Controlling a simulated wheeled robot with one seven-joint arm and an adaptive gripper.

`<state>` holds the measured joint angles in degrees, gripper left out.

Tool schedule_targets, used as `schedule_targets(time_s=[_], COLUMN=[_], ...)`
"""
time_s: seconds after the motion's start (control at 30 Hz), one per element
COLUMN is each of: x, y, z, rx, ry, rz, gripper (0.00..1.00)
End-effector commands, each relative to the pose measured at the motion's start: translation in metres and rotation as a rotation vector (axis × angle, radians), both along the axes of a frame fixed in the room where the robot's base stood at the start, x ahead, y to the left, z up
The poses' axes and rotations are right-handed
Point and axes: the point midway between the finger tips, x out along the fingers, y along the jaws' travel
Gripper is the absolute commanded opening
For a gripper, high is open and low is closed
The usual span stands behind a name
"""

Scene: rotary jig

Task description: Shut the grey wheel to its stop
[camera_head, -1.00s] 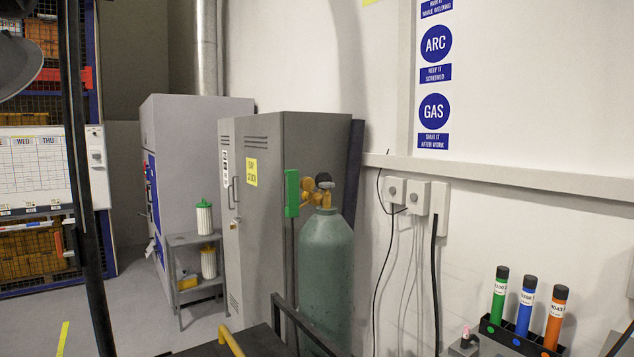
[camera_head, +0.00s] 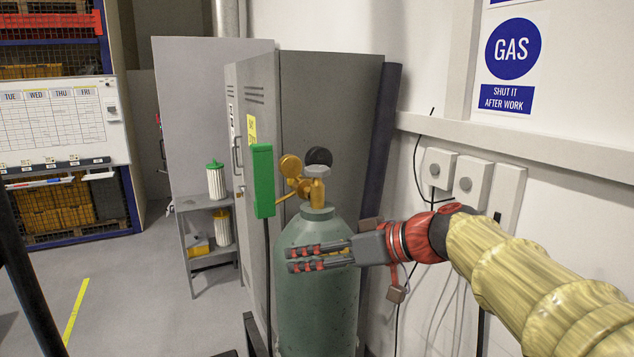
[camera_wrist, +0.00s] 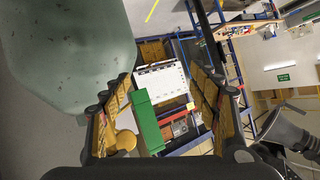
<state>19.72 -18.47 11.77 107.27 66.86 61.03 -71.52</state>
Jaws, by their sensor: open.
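A green gas cylinder (camera_head: 318,305) stands upright in front of the grey cabinet. It carries a brass valve (camera_head: 317,190) and a yellow round gauge (camera_head: 290,166). A dark grey round part (camera_head: 319,156) sits above the valve; I cannot tell surely whether it is the grey wheel. My gripper (camera_head: 290,258) is open and empty, pointing left across the cylinder's upper body, below the valve. Whether it touches the cylinder is unclear.
A green box (camera_head: 263,180) on a post stands left of the valve, close to it. The grey cabinet (camera_head: 330,100) is behind. Wall sockets (camera_head: 470,178) with hanging cables are at right. Open floor (camera_head: 130,290) lies at left.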

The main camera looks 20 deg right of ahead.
Motion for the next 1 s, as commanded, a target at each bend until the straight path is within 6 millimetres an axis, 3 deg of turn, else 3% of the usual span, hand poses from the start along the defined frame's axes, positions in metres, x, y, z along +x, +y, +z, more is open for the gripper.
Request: schedule_targets(time_s=[0.03, 0.13, 0.2, 0.37, 0.47, 1.0], x=[0.026, 0.063, 0.081, 0.101, 0.108, 0.162], y=[-0.017, -0.047, -0.066, -0.093, -0.094, -0.053], z=[0.022, 0.063, 0.085, 0.112, 0.118, 0.117], rx=[0.027, 0.053, 0.060, 0.061, 0.060, 0.059], ry=[-0.087, -0.263, -0.364, -0.496, -0.523, -0.522], rz=[0.000, -0.007, -0.018, -0.042, -0.046, -0.045], gripper=[0.61, 0.61, 0.61, 0.61, 0.61, 0.61])
